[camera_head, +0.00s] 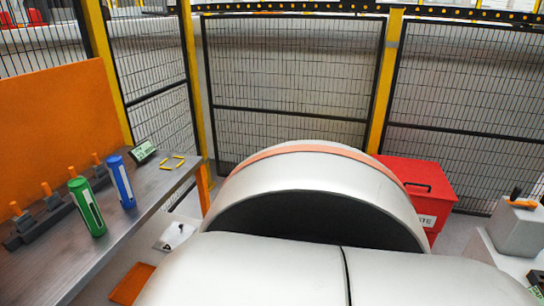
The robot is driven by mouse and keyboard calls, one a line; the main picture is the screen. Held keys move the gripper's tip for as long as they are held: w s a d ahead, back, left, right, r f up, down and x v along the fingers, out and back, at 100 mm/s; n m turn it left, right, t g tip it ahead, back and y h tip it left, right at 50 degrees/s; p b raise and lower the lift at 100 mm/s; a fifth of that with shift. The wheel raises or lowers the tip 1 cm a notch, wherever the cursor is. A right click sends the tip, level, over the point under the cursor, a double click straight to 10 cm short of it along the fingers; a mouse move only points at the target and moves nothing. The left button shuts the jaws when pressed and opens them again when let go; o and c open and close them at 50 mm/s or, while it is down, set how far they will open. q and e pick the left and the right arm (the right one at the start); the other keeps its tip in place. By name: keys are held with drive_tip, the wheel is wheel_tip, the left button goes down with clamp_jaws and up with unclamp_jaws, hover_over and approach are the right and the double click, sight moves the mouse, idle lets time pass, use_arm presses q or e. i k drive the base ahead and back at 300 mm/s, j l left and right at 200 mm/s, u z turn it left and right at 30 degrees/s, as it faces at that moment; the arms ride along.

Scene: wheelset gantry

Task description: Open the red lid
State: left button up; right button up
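A red box (433,214) stands on the floor right of the middle, in front of the mesh fence. Its red lid (415,174) lies flat on top and looks shut. A small dark handle (417,187) shows near the lid's front edge. Part of a white label with dark letters (427,221) shows on the front. A large pale rounded shape in the foreground hides the box's left and lower parts. Neither of my grippers is in view.
A grey workbench (125,235) on the left bears a green cylinder (87,207), a blue cylinder (120,182) and a small display (143,152). A grey block with an orange-and-black handle (516,230) stands at the right. Mesh fencing (290,75) closes the back.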

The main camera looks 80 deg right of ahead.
sight(420, 178)
drive_tip(key=z, duration=3.65)
drive_tip(key=i, duration=0.6)
drive_tip(key=i+j, duration=0.15)
drive_tip(key=i, duration=0.4)
drive_tip(key=l+z, duration=0.05)
